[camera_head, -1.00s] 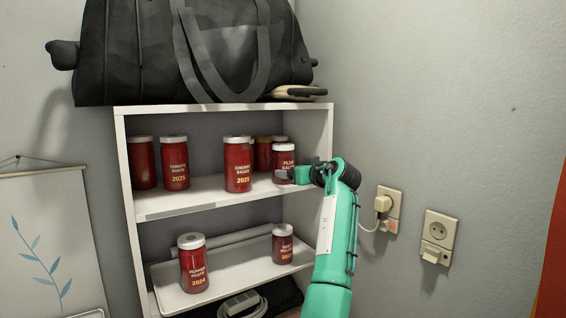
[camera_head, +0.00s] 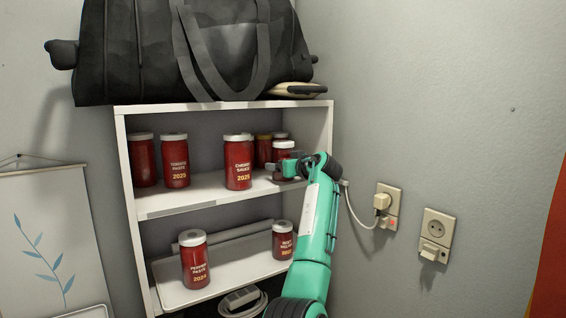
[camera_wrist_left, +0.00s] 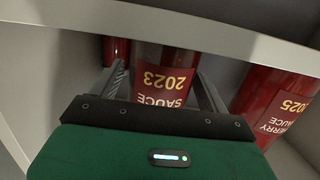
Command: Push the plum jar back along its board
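The plum jar (camera_head: 284,153), red with a white lid, stands upright on the upper board (camera_head: 210,192) at its right end. In the head view my left gripper (camera_head: 284,167) covers the jar's lower part and most of its label. In the left wrist view the jar (camera_wrist_left: 165,75) stands between the fingers of my left gripper (camera_wrist_left: 162,80), its label reading "2023" and "SAUCE" upside down. The fingers are spread on either side of it; a narrow gap seems to show at the left one. My right gripper is not in view.
The cherry sauce jar (camera_head: 238,162) stands left of the plum jar. A yellow-lidded jar (camera_head: 263,150) and another white-lidded jar (camera_head: 280,136) are behind. The shelf's right side wall (camera_head: 318,130) is close to my gripper. A bag (camera_head: 130,50) lies on top.

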